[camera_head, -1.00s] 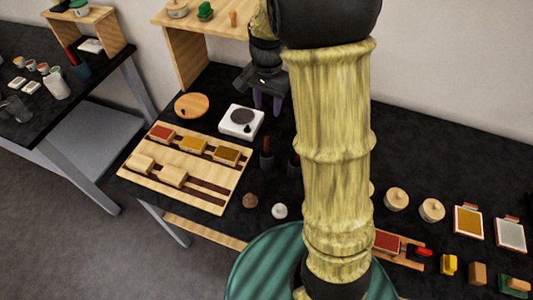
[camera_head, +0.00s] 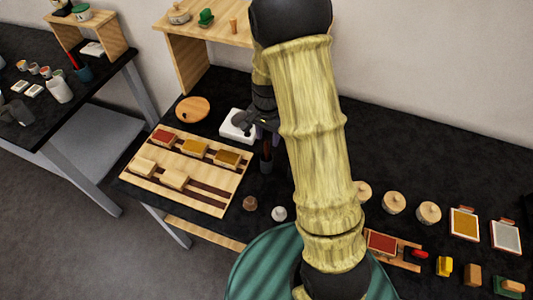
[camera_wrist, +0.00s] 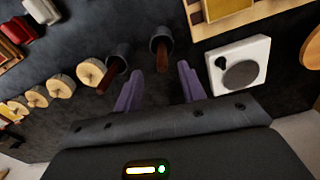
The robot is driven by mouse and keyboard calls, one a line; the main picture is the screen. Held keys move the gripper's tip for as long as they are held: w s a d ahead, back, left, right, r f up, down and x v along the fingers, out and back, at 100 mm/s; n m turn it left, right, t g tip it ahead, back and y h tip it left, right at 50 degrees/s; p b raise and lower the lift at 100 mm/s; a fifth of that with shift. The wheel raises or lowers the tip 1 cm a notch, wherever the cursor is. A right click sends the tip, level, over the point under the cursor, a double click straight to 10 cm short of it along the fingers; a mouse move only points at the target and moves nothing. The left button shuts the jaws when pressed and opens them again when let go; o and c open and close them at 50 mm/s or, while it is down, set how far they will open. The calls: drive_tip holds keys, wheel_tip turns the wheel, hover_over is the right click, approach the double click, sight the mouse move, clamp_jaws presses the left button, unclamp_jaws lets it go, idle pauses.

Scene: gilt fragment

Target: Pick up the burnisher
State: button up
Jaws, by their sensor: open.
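Two dark cups stand on the black table, each holding a brown-handled tool. In the wrist view one handle (camera_wrist: 162,57) rises from its cup (camera_wrist: 160,36) ahead of the space between my fingers. The other handle (camera_wrist: 107,80) leans out of its cup (camera_wrist: 119,54) to the left. I cannot tell which is the burnisher. My gripper (camera_wrist: 158,76) is open and empty, its purple fingers apart from both handles. In the head view one cup (camera_head: 266,166) shows just below my gripper (camera_head: 266,136); my arm hides the other.
A white device with a dark disc (camera_wrist: 239,72) lies right of the cups. A wooden rack with blocks (camera_head: 150,181) is at the left. Round wooden lids (camera_head: 393,203) and a brown knob (camera_head: 249,203) are nearby. A wooden shelf (camera_head: 186,62) stands behind.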

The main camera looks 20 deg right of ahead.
sight(267, 147)
drive_tip(key=shift+f, duration=0.5)
drive_tip(key=shift+w+a+f+p, duration=0.1)
drive_tip(key=shift+f+p, duration=0.45)
drive_tip(key=shift+f, duration=0.8)
drive_tip(key=shift+a+f+p, duration=0.1)
drive_tip(key=shift+f+p, duration=0.45)
drive_tip(key=shift+f, duration=0.75)
clamp_jaws()
